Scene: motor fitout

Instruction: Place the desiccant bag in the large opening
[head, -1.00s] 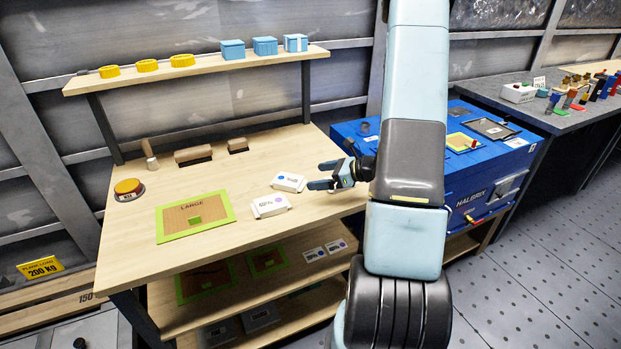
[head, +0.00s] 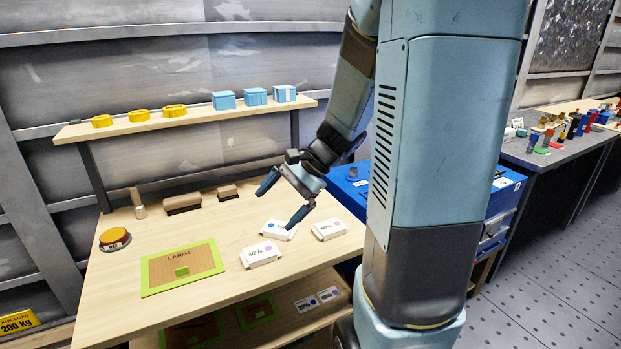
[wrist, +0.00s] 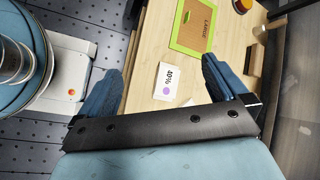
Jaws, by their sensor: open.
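Three white desiccant bags lie flat on the wooden bench top: a front one marked 40% (head: 260,254), one with a blue dot (head: 276,231) behind it, and one with a pinkish dot (head: 329,230) to the right. My gripper (head: 275,209) is open and empty above the bench, its near fingertip close over the blue-dot bag. In the wrist view, a bag marked 40% with a purple dot (wrist: 166,82) shows between the spread fingers. The board labelled LARGE (head: 183,267), green-edged with a small green square, lies to the left of the bags.
A shelf (head: 190,117) above holds yellow rings and blue boxes. A blue case (head: 358,188) stands to the right, partly behind my arm. Lower shelves hold more boards.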

